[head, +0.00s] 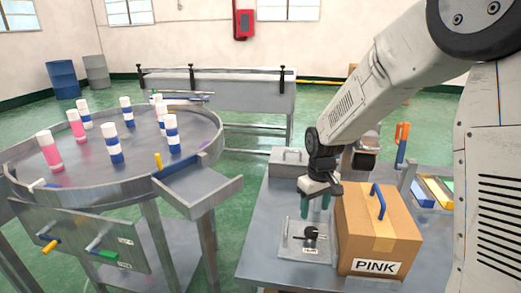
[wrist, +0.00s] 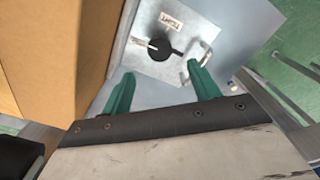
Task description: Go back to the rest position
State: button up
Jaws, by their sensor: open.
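My gripper (head: 315,206) hangs from my arm with its two green fingers pointing down, to the left of the cardboard box. The fingers are apart with nothing between them. In the wrist view the gripper (wrist: 160,72) shows the same two spread fingers. The knob also shows in the head view (head: 311,233), under the fingers. The fingers look clear of the knob and handle.
A cardboard box (head: 352,222) marked PINK, with a blue handle (head: 378,200), stands close right of my gripper. A grey metal box (head: 289,162) sits behind. The bench's left front (head: 262,240) is clear.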

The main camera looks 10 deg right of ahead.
jog(key=s+d+r+m, duration=0.2)
jog(key=s+r, duration=1.2)
jog(key=s, duration=0.1)
jog(key=s+r+m+t, duration=0.1)
jog(key=s+r+m, duration=0.1)
jog(key=s, duration=1.3)
jog(key=shift+s+d+r, duration=0.15)
jog(key=shift+d+r, duration=0.1)
jog(key=shift+r, duration=0.25)
